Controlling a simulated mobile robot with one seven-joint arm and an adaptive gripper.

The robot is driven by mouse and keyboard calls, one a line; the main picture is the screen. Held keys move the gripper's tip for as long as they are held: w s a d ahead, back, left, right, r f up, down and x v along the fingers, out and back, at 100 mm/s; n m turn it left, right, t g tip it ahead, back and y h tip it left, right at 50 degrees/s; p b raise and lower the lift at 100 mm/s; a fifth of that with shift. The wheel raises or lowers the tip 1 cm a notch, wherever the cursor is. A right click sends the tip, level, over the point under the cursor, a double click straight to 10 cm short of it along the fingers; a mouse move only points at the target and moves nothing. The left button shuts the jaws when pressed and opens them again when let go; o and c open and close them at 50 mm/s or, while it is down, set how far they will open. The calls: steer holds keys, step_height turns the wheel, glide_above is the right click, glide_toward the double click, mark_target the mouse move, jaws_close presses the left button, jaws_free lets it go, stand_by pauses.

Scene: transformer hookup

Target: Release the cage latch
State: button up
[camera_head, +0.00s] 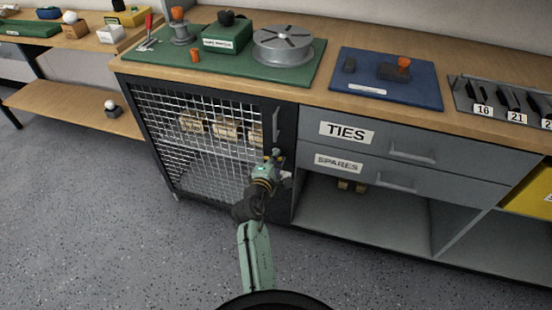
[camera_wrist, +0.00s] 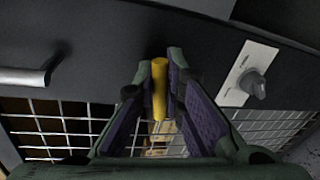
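The wire-mesh cage (camera_head: 190,140) is under the bench at left, its door shut. A grey upright handle (camera_head: 277,124) is on its dark right frame, and appears as a grey bar (camera_wrist: 25,77) in the wrist view. My gripper (camera_head: 272,160) is at this frame, below the handle. In the wrist view a yellow rod, apparently the latch lever (camera_wrist: 160,85), stands between my gripper's fingers (camera_wrist: 160,75). The fingers look open around it, with narrow gaps; contact is unclear. A white plate with a grey knob (camera_wrist: 255,85) is right of the fingers.
Drawers marked TIES (camera_head: 347,132) and SPARES (camera_head: 338,162) are right of the cage, above an open shelf. The green mat (camera_head: 160,68) and blue mat (camera_head: 400,92) lie on the bench top (camera_head: 310,93). Grey floor (camera_head: 120,220) is clear in front of the cage.

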jaws_close()
steer(key=shift+d+f+m+b, duration=0.15)
steer(key=shift+m+b, duration=0.15)
steer(key=shift+m, duration=0.3)
steer(key=shift+m+y, duration=0.4)
steer(key=shift+m, duration=0.2)
steer(key=o, duration=0.6)
jaws_free()
